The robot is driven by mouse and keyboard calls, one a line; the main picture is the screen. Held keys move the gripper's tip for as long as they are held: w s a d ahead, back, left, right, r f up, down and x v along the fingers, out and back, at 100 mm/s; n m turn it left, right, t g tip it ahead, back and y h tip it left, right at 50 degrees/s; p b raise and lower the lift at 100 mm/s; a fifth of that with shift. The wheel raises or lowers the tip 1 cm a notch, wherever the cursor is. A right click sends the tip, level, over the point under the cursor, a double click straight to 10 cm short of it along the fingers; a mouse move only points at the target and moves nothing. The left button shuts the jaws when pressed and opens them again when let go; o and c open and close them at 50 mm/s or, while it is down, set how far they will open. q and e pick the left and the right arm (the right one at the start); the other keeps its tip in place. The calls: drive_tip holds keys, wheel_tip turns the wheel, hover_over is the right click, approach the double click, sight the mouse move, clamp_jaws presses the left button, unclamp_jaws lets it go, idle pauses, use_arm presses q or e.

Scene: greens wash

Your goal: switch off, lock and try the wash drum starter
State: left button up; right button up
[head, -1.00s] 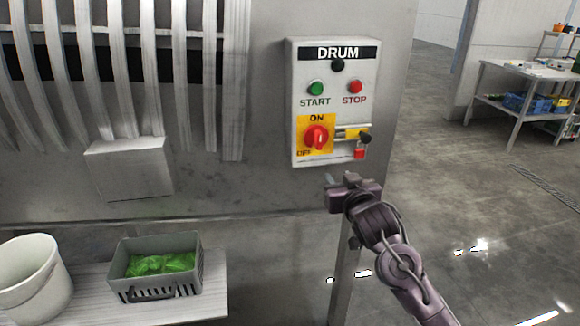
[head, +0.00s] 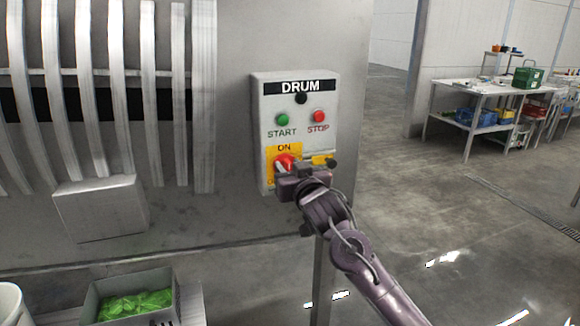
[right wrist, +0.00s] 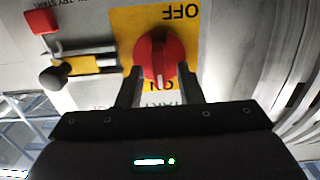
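The drum starter box (head: 328,105) is on the grey machine wall, with a green START button (head: 282,119) and a red STOP button (head: 319,116). Its red rotary switch (right wrist: 158,55) sits on a yellow ON/OFF plate (right wrist: 125,22); the white mark is on the ON side. My right gripper (right wrist: 158,82) is open, one finger on each side of the switch; I cannot tell whether they touch it. In the head view it partly hides the switch. A yellow slide with black knob (right wrist: 52,78) and a red padlock (right wrist: 40,21) are beside the plate. My left gripper is out of view.
A crate of greens (head: 93,293) stands on a low bench at bottom left, next to a white bucket (head: 9,305). A table with bins (head: 455,87) stands far right. The floor between is clear.

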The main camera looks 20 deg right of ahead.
clamp_jaws()
idle(0.4)
drive_tip(key=n, duration=0.4)
drive_tip(key=shift+a+f, duration=0.1)
drive_tip(key=shift+a, duration=0.05)
drive_tip(key=n, duration=0.3)
drive_tip(key=shift+a+f+n+b, duration=0.1)
drive_tip(key=shift+a+n+b, duration=0.05)
drive_tip(key=shift+n+b, duration=0.2)
drive_tip(key=n+b, duration=0.1)
drive_tip(key=n, duration=0.2)
drive_tip(key=n+b, duration=0.2)
drive_tip(key=n, duration=0.1)
drive_tip(key=n+b, duration=0.1)
drive_tip(key=n, duration=0.3)
drive_tip(key=shift+a+f+b, duration=0.2)
drive_tip(key=shift+f+b, duration=0.15)
drive_tip(key=shift+f, duration=0.05)
drive_tip(key=shift+n, duration=0.25)
